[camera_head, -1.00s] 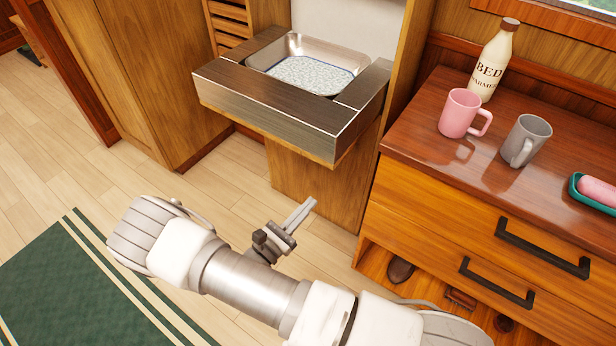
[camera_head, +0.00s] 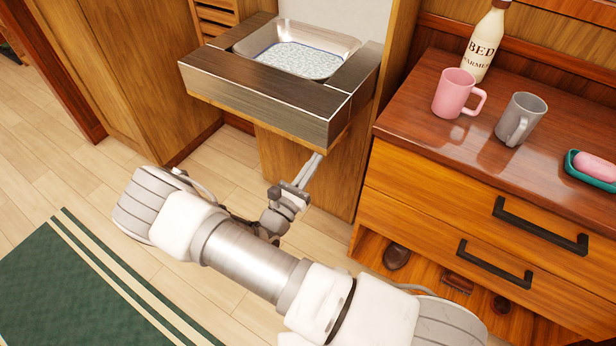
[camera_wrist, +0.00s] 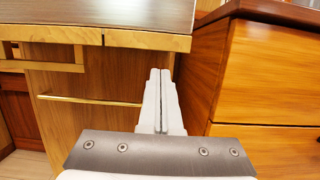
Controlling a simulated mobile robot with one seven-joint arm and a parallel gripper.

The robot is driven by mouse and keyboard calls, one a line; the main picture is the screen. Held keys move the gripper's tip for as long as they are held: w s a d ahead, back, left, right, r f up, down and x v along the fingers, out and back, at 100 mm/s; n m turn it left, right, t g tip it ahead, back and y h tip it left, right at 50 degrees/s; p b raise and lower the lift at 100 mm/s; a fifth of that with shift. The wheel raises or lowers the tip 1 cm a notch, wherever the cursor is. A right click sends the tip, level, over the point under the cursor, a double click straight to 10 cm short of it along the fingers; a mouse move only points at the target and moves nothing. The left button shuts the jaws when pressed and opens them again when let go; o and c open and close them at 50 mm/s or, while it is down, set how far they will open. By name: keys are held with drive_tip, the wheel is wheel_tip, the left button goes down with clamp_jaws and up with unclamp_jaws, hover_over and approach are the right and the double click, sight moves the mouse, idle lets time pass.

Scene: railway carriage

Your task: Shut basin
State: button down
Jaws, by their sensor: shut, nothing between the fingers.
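The basin (camera_head: 262,93) is a fold-down unit with a brushed-metal front and rim around a steel bowl (camera_head: 300,58) with a blue-patterned bottom. It is lowered and stands out level from the wall recess in the head view. In the wrist view its wood-edged underside (camera_wrist: 60,36) is at the upper left. My gripper (camera_head: 316,158) is shut and empty. It is below the basin's front right corner, and its fingers (camera_wrist: 160,85) point forward under or near that edge. I cannot tell whether they touch it.
A wooden cabinet with drawers (camera_head: 450,215) stands close on the right, bearing a pink mug (camera_head: 455,95), a grey mug (camera_head: 520,120), a bottle (camera_head: 484,45) and a soap dish (camera_head: 592,172). A wooden panel (camera_head: 130,70) is at left.

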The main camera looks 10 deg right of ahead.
drive_tip(key=shift+r, duration=0.75)
drive_tip(key=shift+r, duration=0.1)
